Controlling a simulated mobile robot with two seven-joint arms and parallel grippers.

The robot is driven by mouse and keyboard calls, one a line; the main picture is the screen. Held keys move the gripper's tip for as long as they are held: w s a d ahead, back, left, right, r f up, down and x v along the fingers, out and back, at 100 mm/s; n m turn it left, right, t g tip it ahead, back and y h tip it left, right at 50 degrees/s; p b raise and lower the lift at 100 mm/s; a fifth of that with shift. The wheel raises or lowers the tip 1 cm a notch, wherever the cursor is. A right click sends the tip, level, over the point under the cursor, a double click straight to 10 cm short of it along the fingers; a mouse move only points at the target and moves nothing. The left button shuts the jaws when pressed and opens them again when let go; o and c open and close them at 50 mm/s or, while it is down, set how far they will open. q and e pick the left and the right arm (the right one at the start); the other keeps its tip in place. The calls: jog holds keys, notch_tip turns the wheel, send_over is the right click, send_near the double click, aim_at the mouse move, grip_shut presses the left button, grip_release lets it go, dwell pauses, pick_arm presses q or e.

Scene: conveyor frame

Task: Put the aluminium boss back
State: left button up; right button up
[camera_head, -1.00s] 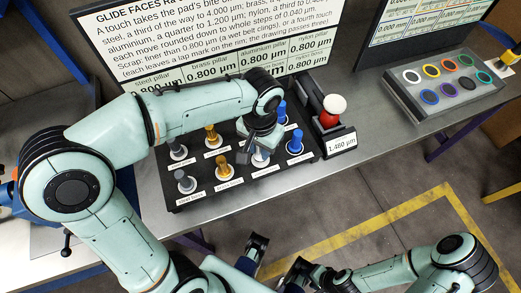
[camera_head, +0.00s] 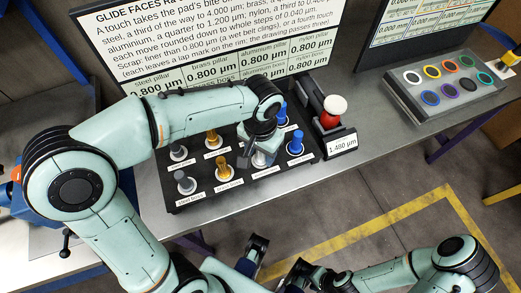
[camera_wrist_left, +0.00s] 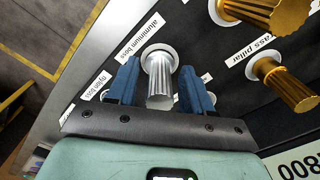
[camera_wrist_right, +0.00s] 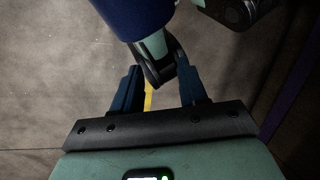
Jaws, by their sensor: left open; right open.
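The aluminium boss (camera_wrist_left: 159,78) is a pale silver, ribbed cylinder. It stands upright in a white ring on the black rack, at the label "aluminium boss", in the left wrist view. In the head view it is partly hidden by my left gripper (camera_head: 256,152). My left gripper (camera_wrist_left: 160,80) is open, with one blue finger on each side of the boss; I cannot tell whether either touches it. My right gripper (camera_wrist_right: 158,82) is open and empty, away from the rack and above the floor.
The black rack (camera_head: 192,203) also holds brass pieces (camera_head: 222,167), blue nylon pieces (camera_head: 296,143) and grey steel pieces (camera_head: 186,182). A gauge with a white-and-red knob (camera_head: 334,106) stands to its right, its display reading about 1.480 µm. A tray of coloured rings (camera_head: 440,84) lies further right.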

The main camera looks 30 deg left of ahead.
pick_arm(q)
notch_tip(320, 180, up, 12)
jog(key=p, duration=0.2)
jog(key=shift+p, duration=0.3)
jog(key=shift+r, duration=0.1)
